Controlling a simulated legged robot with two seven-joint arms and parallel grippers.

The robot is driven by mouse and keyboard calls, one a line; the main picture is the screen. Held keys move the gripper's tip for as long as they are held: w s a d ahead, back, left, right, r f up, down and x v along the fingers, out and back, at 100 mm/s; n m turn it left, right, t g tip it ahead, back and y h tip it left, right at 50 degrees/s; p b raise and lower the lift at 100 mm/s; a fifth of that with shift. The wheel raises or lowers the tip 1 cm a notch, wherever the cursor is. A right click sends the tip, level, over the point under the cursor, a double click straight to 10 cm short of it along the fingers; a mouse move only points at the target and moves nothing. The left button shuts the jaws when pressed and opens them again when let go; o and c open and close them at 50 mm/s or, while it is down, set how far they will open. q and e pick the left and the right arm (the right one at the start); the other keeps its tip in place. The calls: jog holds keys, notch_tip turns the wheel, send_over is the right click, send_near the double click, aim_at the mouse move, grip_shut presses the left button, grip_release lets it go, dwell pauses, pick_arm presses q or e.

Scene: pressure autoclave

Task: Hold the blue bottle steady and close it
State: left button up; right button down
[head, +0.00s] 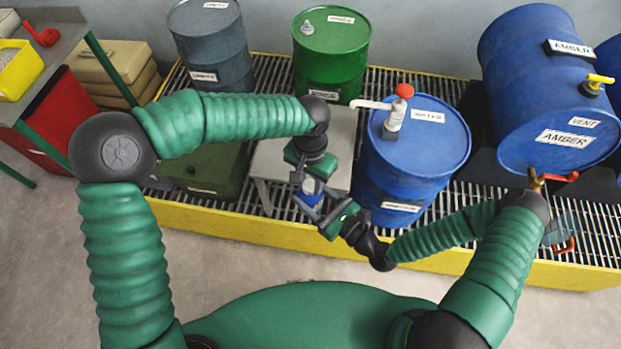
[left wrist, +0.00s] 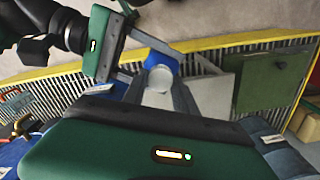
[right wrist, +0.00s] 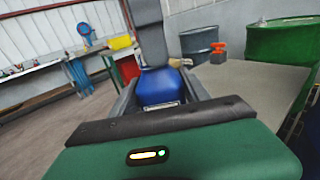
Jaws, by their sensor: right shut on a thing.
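The small blue bottle (head: 312,193) stands upright over the grey stand, between my two grippers. It shows large in the right wrist view (right wrist: 160,88), and in the left wrist view (left wrist: 166,60) a round white top faces the camera. I cannot tell if that is a cap or how it is seated. My right gripper (head: 330,215) is shut on the bottle's body from the near side, one finger on each side. My left gripper (head: 308,180) points down from above, its fingers (left wrist: 160,85) apart around the white top. Its fingers partly hide the bottle in the head view.
The grey stand (head: 270,160) sits on a grated platform with a yellow edge (head: 230,226). A blue water drum (head: 425,150) with a white pump is close on the right. A green drum (head: 332,60) stands behind, a dark green box (head: 205,172) left.

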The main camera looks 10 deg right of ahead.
pick_arm(q)
grip_shut()
jog(key=shift+m, duration=0.8)
jog(key=o, duration=0.7)
grip_release()
notch_tip(320, 180, up, 12)
jog(key=shift+w+f, duration=0.1)
jog(key=shift+d, duration=0.1)
